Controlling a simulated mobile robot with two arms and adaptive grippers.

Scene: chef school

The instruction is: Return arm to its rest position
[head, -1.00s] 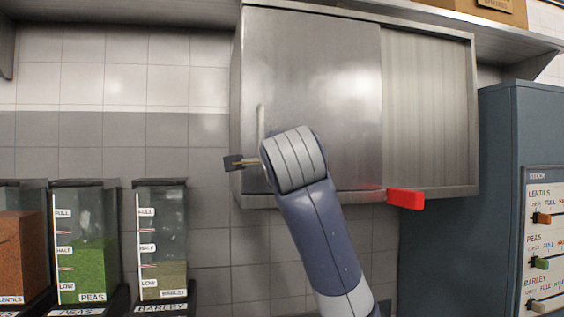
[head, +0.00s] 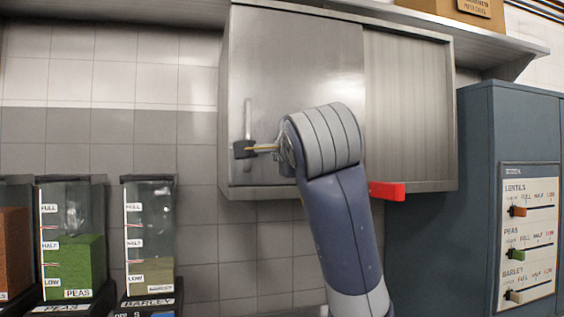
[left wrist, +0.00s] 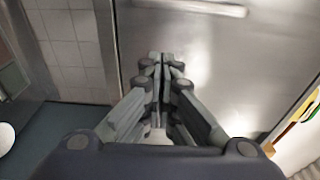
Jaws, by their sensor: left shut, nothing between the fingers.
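My left arm rises from the lower middle of the head view, across a steel wall cabinet (head: 300,60). Its gripper (head: 245,149) points left across the cabinet door, beside the lower end of the door's vertical handle (head: 247,108). In the left wrist view the gripper (left wrist: 160,62) has its fingers together with nothing between them. The handle (left wrist: 205,7) lies beyond the fingertips there, apart from them. My right arm is in neither view.
Peas (head: 72,250) and barley (head: 150,240) dispensers stand at lower left. A red block (head: 387,191) sits at the cabinet's lower edge. A blue-grey cabinet (head: 430,220) with a stock panel (head: 529,180) stands at right. A shelf (head: 430,27) runs above. Tiled wall below the steel cabinet is clear.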

